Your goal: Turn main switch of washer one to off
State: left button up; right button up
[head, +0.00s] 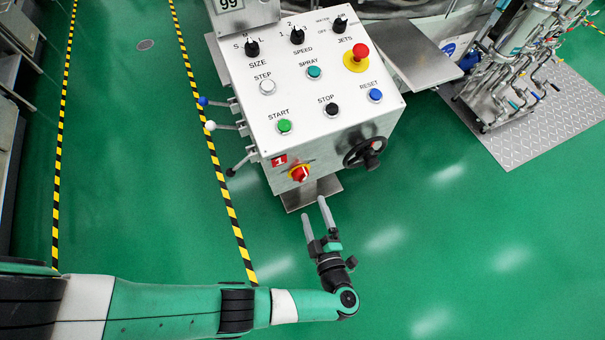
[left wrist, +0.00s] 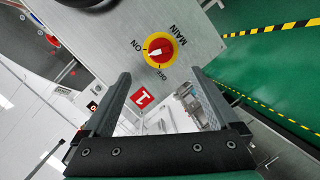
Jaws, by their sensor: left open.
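The washer's control box (head: 315,85) stands at the top middle of the head view, with a label "1" (head: 279,160) on its front. The red and yellow main switch (head: 300,173) is on that front, low down. In the left wrist view the main switch (left wrist: 157,49) shows upside down, with ON and OFF lettering around it; its pointer seems to face ON. My left gripper (head: 315,213) is open and empty, in front of and below the switch, apart from it. In the left wrist view its fingers (left wrist: 160,97) frame the label "1" (left wrist: 142,98). My right gripper is not in view.
A black handwheel (head: 364,153) is right of the switch, and several levers (head: 220,126) stick out on the left. A red emergency button (head: 357,57) is on top. A cart of pipes (head: 515,70) stands at right. The green floor around is clear.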

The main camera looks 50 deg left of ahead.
aim_at(303, 180)
pick_arm(q)
jog(key=b+x, duration=0.3)
jog(key=x, duration=0.8)
jog(key=shift+a+f, duration=0.1)
jog(key=shift+a, duration=0.05)
jog(key=shift+w+a, duration=0.15)
jog(key=shift+a, duration=0.15)
jog(key=c, duration=1.4)
